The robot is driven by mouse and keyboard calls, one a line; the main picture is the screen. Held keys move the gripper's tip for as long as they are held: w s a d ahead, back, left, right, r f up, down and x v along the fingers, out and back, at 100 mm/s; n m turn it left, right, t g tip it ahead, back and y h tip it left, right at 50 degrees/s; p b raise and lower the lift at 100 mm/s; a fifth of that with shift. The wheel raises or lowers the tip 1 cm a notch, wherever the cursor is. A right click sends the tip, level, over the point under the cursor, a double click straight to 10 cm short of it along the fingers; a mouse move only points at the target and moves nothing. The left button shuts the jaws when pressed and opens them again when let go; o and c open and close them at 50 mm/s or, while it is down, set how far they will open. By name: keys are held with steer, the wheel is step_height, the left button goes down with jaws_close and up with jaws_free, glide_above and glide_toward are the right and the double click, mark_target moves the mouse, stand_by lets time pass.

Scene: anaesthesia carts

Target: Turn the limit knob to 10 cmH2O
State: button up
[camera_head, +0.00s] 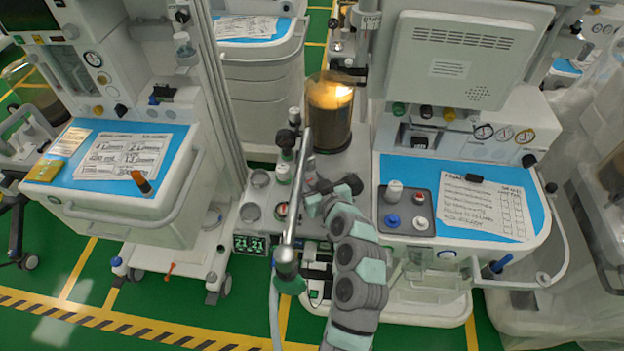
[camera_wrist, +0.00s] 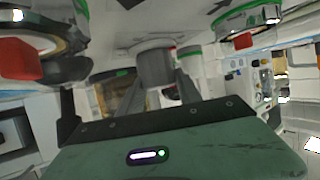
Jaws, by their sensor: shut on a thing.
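A grey round knob (camera_wrist: 154,64), taken to be the limit knob, shows in the wrist view under a pale surface. My gripper (camera_wrist: 159,82) has one dark finger on each side of it and is shut on it. The knob's scale and pointer cannot be read. In the head view my gripper (camera_head: 312,192) reaches in from below at the middle machine, behind a slanted metal bar. My gripper and the bar hide the knob there.
The slanted metal bar (camera_head: 293,205) runs close left of my gripper. A round dial with a red mark (camera_head: 281,210) sits beside it. A brown-filled canister (camera_head: 329,112) stands behind. A blue-topped cart (camera_head: 460,200) is at right, another (camera_head: 120,165) at left.

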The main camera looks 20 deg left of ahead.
steer(key=c, duration=0.4)
steer(key=m+t+h+p, duration=0.1)
steer(key=p, duration=0.2)
steer(key=shift+s+a+r+p, duration=0.1)
steer(key=shift+s+r+p, duration=0.1)
steer(key=shift+p, duration=0.15)
jaws_close()
steer(key=shift+c, duration=0.2)
jaws_free()
steer(key=shift+w+m+h+p, duration=0.1)
steer(key=shift+m+h+p, duration=0.4)
steer(key=shift+p, duration=0.15)
steer(key=shift+f+m+t+h+p, duration=0.3)
steer(key=shift+m+t+p, duration=0.1)
steer(key=shift+p, duration=0.55)
steer(key=shift+w, duration=0.1)
steer(key=o, duration=1.4)
steer(key=shift+c, duration=0.2)
steer(key=shift+r, duration=0.1)
